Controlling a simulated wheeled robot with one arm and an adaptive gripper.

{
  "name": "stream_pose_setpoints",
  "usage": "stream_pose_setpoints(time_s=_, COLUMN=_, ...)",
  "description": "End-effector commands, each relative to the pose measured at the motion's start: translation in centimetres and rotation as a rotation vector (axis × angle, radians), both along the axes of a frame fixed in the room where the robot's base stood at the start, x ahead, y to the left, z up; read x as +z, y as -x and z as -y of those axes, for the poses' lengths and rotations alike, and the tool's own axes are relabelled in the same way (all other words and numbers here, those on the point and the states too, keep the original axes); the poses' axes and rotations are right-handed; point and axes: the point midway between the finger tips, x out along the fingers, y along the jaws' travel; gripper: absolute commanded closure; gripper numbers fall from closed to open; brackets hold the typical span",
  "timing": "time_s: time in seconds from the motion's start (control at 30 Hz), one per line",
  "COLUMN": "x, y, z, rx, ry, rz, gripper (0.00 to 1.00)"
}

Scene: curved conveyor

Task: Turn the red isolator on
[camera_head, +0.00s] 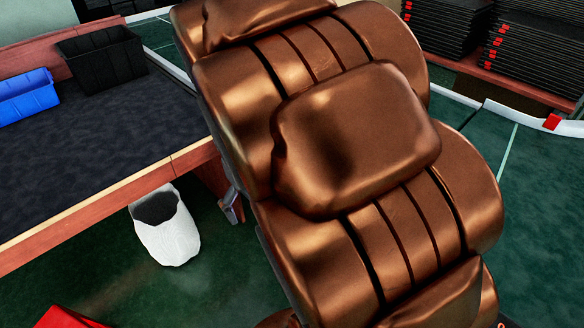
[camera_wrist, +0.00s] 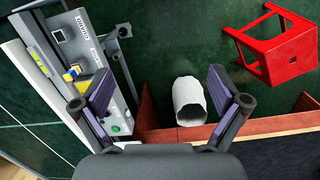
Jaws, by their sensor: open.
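My gripper (camera_wrist: 160,88) is open and empty in the wrist view, with its two dark fingers apart. A long grey control panel (camera_wrist: 92,58) lies at the left of that view, partly behind the left finger.
A white bin (camera_head: 168,228) stands on the floor by a dark-topped bench (camera_head: 90,160) with a black crate (camera_head: 102,55) and a blue crate (camera_head: 25,95). A red stool (camera_wrist: 283,48) stands at the upper right. Stacked black trays (camera_head: 455,45) are at the back right.

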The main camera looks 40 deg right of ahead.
Motion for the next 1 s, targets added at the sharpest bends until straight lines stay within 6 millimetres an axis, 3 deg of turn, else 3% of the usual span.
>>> stream_pose_setpoints(time_s=0.1, x=-0.2, y=-3.1, z=3.5, rx=-0.028, ry=0.018, rz=0.007, gripper=0.02)
stream_pose_setpoints(time_s=0.4, x=-2.2, y=-9.5, z=12.2, rx=-0.034, ry=0.053, rz=0.026, gripper=0.02)
stream_pose_setpoints(time_s=0.57, x=-4.4, y=-12.2, z=17.0, rx=-0.012, ry=0.057, rz=0.031, gripper=0.02)
stream_pose_setpoints(time_s=0.8, x=-8.8, y=-15.1, z=23.5, rx=0.047, ry=0.037, rz=0.042, gripper=0.02)
stream_pose_setpoints(time_s=1.0, x=-12.4, y=-16.7, z=27.3, rx=0.104, ry=0.008, rz=0.07, gripper=0.02)
